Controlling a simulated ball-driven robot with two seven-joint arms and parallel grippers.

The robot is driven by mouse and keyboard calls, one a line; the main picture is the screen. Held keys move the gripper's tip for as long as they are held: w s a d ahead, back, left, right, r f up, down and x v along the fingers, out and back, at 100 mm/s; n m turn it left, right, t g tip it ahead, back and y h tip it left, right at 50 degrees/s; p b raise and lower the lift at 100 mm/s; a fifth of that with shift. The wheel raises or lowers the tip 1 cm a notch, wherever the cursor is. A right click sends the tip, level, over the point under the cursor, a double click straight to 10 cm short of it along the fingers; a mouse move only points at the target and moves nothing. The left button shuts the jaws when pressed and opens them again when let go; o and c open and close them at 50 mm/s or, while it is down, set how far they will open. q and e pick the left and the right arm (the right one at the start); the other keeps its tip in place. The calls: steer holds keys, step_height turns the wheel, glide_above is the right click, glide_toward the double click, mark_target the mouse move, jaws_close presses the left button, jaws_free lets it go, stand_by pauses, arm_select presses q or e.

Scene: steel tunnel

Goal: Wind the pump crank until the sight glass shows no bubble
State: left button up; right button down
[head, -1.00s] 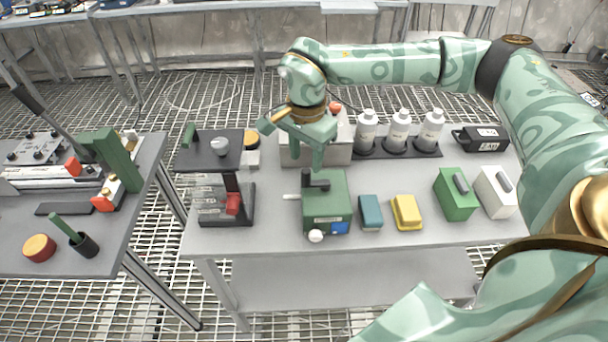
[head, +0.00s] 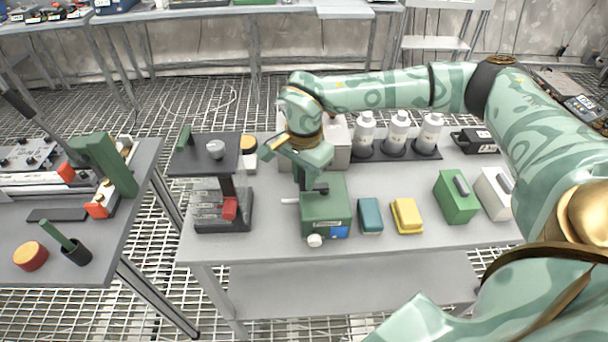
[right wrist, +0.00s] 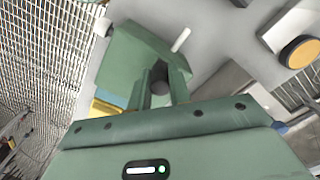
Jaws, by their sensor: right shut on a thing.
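The pump is a green box (head: 326,215) on the middle table, with a dark crank (head: 321,188) on top, a pale stub on its left side and a white knob at its front. A small blue patch shows on its front face; I cannot tell whether it is the sight glass, and no bubble can be made out. My right gripper (head: 305,182) has come down from above, its fingers shut on the crank's dark knob. In the right wrist view the dark crank knob (right wrist: 160,86) sits between the two fingers. My left gripper is in neither view.
A teal block (head: 370,215) and a yellow block (head: 407,215) lie right of the pump. Green (head: 456,196) and white (head: 494,192) boxes stand farther right. Several white bottles (head: 397,133) stand behind. A dark stand with a red part (head: 229,208) is close on the left.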

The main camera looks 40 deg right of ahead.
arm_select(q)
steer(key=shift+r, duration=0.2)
arm_select(e)
steer(key=shift+r, duration=0.1)
